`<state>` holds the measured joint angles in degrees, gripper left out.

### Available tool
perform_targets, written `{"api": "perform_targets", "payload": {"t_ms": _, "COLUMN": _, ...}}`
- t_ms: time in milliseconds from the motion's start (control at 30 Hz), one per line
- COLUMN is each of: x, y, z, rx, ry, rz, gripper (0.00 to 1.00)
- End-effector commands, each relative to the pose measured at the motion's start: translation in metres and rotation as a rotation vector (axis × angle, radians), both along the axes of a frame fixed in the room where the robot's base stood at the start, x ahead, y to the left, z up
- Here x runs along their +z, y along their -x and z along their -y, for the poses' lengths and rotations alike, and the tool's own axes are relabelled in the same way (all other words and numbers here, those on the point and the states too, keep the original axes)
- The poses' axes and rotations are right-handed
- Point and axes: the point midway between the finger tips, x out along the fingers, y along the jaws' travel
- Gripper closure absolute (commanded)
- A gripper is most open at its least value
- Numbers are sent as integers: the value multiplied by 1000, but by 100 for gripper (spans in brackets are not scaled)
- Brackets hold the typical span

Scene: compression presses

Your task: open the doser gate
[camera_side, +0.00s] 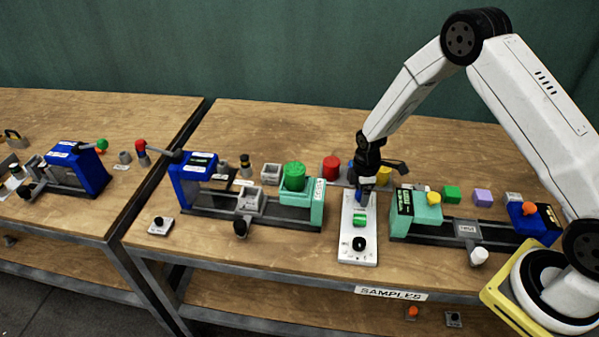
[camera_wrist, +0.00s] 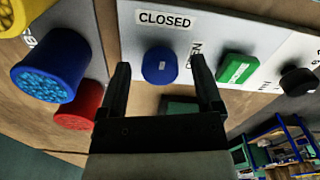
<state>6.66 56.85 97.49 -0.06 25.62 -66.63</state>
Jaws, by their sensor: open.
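The white doser panel (camera_side: 352,252) lies on the middle bench. In the wrist view its blue round knob (camera_wrist: 161,66) sits below a "CLOSED" label (camera_wrist: 164,20), with an "OPEN" label (camera_wrist: 195,58) to its right. My gripper (camera_wrist: 159,67) is open, with one finger on each side of the knob in this view and nothing held. I cannot tell whether the fingers touch it. In the side view my gripper (camera_side: 366,182) points down at the panel's far end and largely hides the knob.
The panel also carries a green button (camera_side: 359,218) and a black knob (camera_side: 358,244). Presses with teal and blue blocks stand left (camera_side: 317,203) and right (camera_side: 417,210). A red container (camera_side: 331,167) is close behind to the left, and a blue container (camera_wrist: 42,70) shows in the wrist view.

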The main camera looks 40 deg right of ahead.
Motion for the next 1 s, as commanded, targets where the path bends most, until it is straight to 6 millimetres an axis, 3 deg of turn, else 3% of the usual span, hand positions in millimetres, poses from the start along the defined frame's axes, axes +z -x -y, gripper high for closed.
{"api": "perform_targets", "payload": {"t_ms": 33, "x": 0, "y": 0, "z": 0, "rx": 0, "ry": 0, "rz": 0, "gripper": 20}}
{"api": "perform_targets", "payload": {"t_ms": 200, "x": 0, "y": 0, "z": 0, "rx": 0, "ry": 0, "rz": 0, "gripper": 74}}
{"api": "perform_targets", "payload": {"t_ms": 300, "x": 0, "y": 0, "z": 0, "rx": 0, "ry": 0, "rz": 0, "gripper": 100}}
{"api": "perform_targets", "payload": {"t_ms": 667, "x": 0, "y": 0, "z": 0, "rx": -34, "ry": 0, "rz": 0, "gripper": 100}}
{"api": "perform_targets", "payload": {"t_ms": 1000, "x": 0, "y": 0, "z": 0, "rx": -213, "ry": -1, "rz": -1, "gripper": 100}}
